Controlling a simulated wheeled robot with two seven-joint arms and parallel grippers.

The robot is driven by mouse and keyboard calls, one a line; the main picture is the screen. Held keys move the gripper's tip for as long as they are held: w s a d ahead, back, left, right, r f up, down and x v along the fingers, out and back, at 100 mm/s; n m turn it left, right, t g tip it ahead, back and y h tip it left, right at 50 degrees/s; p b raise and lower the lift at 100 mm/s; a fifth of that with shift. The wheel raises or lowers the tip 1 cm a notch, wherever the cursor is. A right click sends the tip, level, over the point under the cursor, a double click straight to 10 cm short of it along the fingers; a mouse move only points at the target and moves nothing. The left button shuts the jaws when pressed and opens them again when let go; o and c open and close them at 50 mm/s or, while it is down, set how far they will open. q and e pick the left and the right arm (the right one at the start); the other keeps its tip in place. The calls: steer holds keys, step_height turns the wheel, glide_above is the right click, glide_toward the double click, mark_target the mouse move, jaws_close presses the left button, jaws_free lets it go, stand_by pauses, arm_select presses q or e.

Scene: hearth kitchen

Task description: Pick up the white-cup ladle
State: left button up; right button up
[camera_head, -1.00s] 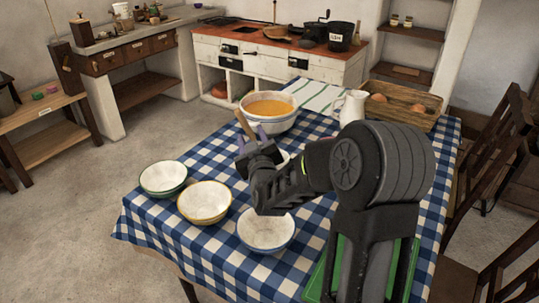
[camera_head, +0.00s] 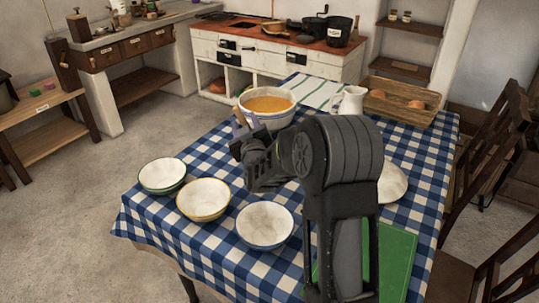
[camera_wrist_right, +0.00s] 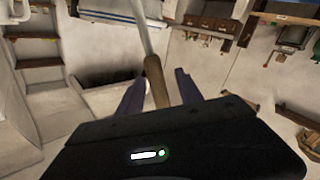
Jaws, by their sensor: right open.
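The ladle shows as a light wooden handle (camera_head: 239,117) leaning out at the left rim of the big white bowl (camera_head: 285,118) of orange soup. In the right wrist view its brown grip (camera_wrist_right: 155,80) and pale shaft (camera_wrist_right: 145,32) run up between my fingers. Its cup is hidden. My right gripper (camera_head: 243,126) is at the handle, left of the bowl. In the right wrist view the gripper (camera_wrist_right: 161,92) is open, one purple finger on each side of the handle. I cannot tell whether either finger touches it. My left gripper is not in view.
Three bowls, green-rimmed (camera_head: 162,175), yellow-rimmed (camera_head: 203,199) and blue-rimmed (camera_head: 265,224), stand at the front left of the checked table. A white jug (camera_head: 349,101) and a wooden tray (camera_head: 399,105) stand behind. A green board (camera_head: 397,262) lies front right.

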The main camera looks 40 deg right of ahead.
steer(key=shift+x, duration=0.8)
jaws_close()
